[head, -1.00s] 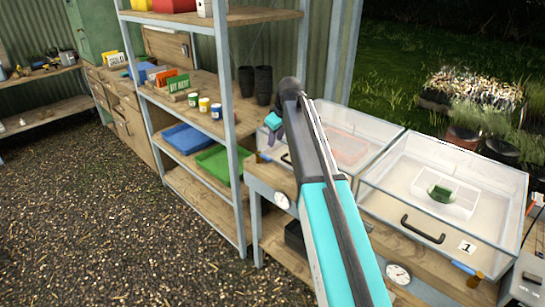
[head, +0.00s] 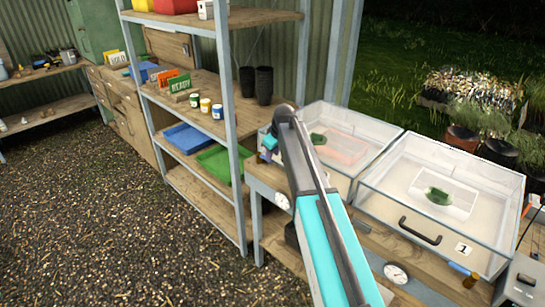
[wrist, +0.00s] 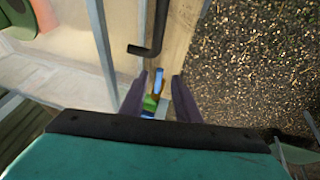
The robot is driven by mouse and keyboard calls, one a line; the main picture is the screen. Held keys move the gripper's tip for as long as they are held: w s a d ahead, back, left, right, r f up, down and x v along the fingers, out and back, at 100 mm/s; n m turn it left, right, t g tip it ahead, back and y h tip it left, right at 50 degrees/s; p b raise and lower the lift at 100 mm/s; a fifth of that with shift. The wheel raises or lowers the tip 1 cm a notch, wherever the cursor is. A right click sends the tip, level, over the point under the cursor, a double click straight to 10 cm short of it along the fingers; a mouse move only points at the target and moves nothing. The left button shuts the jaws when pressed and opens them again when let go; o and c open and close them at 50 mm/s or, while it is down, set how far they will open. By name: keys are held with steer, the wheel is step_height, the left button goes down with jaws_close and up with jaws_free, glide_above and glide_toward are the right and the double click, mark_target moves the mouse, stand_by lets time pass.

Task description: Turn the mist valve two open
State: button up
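The left clear box (head: 385,130) stands on the bench behind my arm. A small blue, orange and green fitting, which looks like its valve, shows in the wrist view (wrist: 157,84) beside the wooden edge. My gripper (wrist: 166,76) has its two dark purple fingers apart, one on each side of this fitting. I cannot tell whether they touch it. In the head view my gripper (head: 265,154) is small, low at the left box's near left corner, and mostly covers the fitting. The right clear box, labelled 1 (head: 463,248), has a valve with a blue lever (head: 462,268) and brass body.
Round gauges (head: 396,273) sit on the bench front (head: 365,240). A black box handle (wrist: 147,50) is close to my fingers in the wrist view. A shelf rack (head: 240,160) with pots and trays stands just left. The gravel floor (head: 90,220) is open.

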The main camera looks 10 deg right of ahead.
steer(key=shift+p+x, duration=0.35)
steer(key=shift+x, duration=1.35)
jaws_close()
